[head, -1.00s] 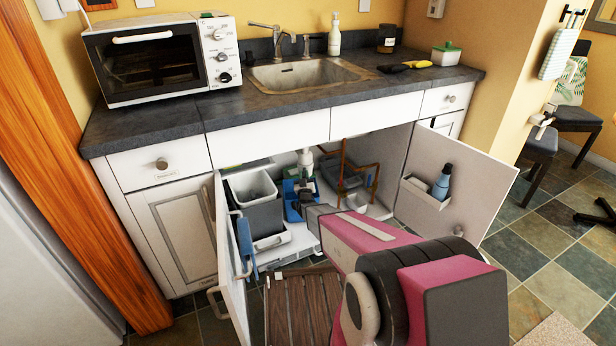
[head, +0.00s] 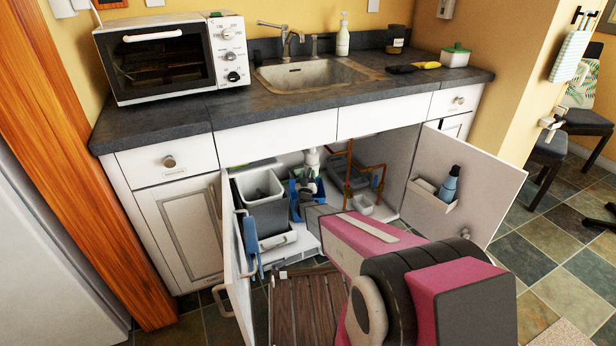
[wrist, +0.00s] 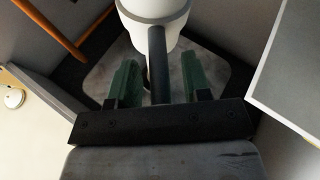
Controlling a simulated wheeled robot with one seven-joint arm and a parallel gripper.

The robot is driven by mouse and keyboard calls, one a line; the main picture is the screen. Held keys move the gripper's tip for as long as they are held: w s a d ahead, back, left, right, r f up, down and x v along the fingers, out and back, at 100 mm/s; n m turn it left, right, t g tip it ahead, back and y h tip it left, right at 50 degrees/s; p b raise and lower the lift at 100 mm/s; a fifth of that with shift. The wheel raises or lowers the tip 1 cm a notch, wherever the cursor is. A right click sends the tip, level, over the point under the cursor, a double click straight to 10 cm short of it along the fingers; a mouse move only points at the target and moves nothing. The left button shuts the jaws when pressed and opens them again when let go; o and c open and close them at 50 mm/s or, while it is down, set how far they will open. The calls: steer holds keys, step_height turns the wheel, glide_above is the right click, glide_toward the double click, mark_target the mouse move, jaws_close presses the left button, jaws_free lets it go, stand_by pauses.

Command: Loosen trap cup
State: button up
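The white trap cup (wrist: 155,12) with a grey band shows at the top of the wrist view. In the head view, a white trap part (head: 312,160) hangs under the sink, and my arm partly covers what is below it. My gripper (wrist: 157,80) has two green fingers standing apart, just short of the cup in the wrist picture. A dark upright bar lies between the fingers, with a gap on its right; I cannot tell what it belongs to. The fingers do not appear closed on the cup. In the head view the fingertips are hard to make out.
A grey bin (head: 262,205) stands left in the cabinet, with a blue caddy (head: 294,196) beside the gripper. Copper pipes (head: 378,172) run on the right. The open left door (head: 236,270) and right door (head: 490,190) flank the arm. A slatted wooden mat (head: 300,305) lies in front.

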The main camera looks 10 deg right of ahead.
steer(key=v, duration=1.1)
